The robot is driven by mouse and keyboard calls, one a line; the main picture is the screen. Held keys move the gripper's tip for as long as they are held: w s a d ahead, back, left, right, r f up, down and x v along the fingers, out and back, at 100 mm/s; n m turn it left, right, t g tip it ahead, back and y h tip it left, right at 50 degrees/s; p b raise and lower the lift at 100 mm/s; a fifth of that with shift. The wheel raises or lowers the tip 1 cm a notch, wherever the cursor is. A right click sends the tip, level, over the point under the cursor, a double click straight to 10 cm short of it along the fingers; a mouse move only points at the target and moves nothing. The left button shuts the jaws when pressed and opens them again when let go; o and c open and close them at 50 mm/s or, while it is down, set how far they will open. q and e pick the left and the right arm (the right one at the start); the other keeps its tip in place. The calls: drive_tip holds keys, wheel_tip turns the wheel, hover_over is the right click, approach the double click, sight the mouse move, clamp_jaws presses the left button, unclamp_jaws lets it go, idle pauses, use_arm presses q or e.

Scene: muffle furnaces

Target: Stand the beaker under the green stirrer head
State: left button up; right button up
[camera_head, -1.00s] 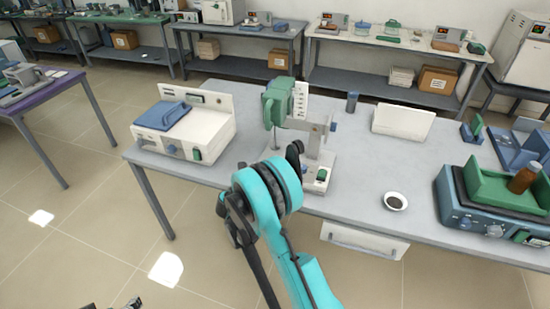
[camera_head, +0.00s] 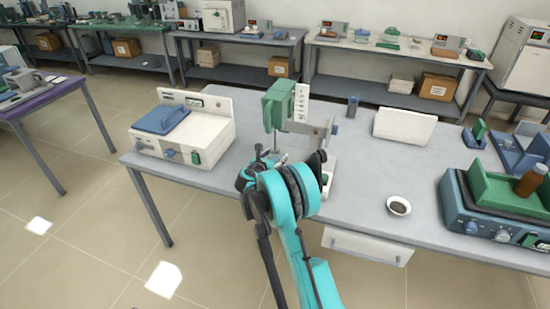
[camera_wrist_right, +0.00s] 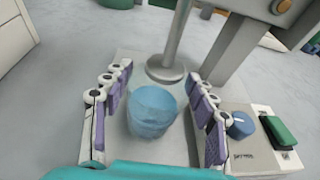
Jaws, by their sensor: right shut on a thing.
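The green stirrer head (camera_head: 278,106) sits on a pale stand near the middle of the table in the head view. Its vertical rod hangs down and ends in a round disc (camera_wrist_right: 166,70) in the right wrist view. My right gripper (camera_head: 262,160) is low in front of the stand. In the right wrist view its purple-padded fingers are on both sides of a clear bluish beaker (camera_wrist_right: 152,114), shut on it. The beaker is upright over the stand's pale base plate, close to the disc on its near side. Whether its bottom touches the plate I cannot tell. My left gripper is out of view.
A white device with a blue lid (camera_head: 163,118) stands left of the stirrer. A small dish (camera_head: 398,206) and a blue device with a green tray (camera_head: 500,195) stand to the right. The stirrer base has a blue knob (camera_wrist_right: 241,125) and a green switch (camera_wrist_right: 278,132).

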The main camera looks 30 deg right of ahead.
drive_tip(key=shift+f, duration=0.1)
drive_tip(key=o, duration=1.3)
